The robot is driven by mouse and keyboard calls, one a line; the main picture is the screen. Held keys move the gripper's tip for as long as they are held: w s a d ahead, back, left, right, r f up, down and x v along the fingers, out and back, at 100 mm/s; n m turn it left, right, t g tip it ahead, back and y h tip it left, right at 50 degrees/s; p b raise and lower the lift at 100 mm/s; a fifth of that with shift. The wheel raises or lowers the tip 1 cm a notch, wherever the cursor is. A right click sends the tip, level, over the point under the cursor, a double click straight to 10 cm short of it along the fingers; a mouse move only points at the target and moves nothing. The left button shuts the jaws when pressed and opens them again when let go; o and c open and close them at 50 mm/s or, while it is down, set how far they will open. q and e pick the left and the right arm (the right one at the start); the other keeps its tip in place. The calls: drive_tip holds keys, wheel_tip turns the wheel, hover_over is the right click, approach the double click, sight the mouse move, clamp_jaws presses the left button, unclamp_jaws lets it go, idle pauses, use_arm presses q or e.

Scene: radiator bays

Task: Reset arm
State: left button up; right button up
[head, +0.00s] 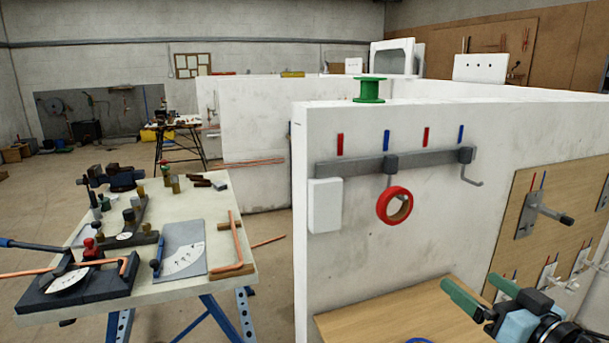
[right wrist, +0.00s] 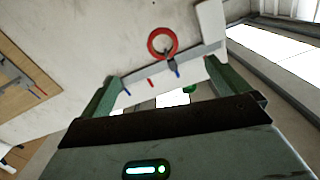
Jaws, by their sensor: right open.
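My right gripper (head: 469,283) is at the lower right of the head view, in front of the white wall. Its two green fingers are apart with nothing between them. In the right wrist view the open fingers (right wrist: 162,72) point towards the wall with the hook rail. A red tape roll (head: 394,205) hangs from a hook on the grey rail (head: 350,167); it also shows beyond the fingers in the right wrist view (right wrist: 151,43). The gripper is apart from the roll. My left gripper is not in view.
A workbench (head: 205,285) with bending tools and copper pipes stands at the left. A wooden surface (head: 375,318) lies below the rail. A wooden panel (head: 530,240) with fittings is on the right wall. A green spool (head: 369,90) stands on the wall top.

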drive_tip(key=s+a+f+g+h+p, duration=0.1)
drive_tip(key=s+f, duration=0.3)
drive_tip(key=f, duration=0.5)
drive_tip(key=s+a+f+g, duration=0.2)
drive_tip(key=s+f, duration=0.1)
drive_tip(key=f, duration=0.5)
drive_tip(key=s+a+f+g+h+p, duration=0.1)
drive_tip(key=s+f, duration=0.3)
drive_tip(key=f, duration=0.5)
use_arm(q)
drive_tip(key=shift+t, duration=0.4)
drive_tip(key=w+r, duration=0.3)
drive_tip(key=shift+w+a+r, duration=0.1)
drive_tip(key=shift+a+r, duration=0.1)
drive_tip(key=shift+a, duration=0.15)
use_arm(e)
drive_tip(key=s+a+f+g+h, duration=0.1)
drive_tip(key=s+a+f+g, duration=0.1)
drive_tip(key=s+f, duration=0.5)
drive_tip(key=s+a+f+g, duration=0.1)
drive_tip(key=s+a+f, duration=0.2)
drive_tip(key=s+f, duration=0.4)
drive_tip(key=s, duration=0.6)
drive_tip(key=shift+s+n+g+h, duration=0.3)
drive_tip(key=shift+s+g+h, duration=0.1)
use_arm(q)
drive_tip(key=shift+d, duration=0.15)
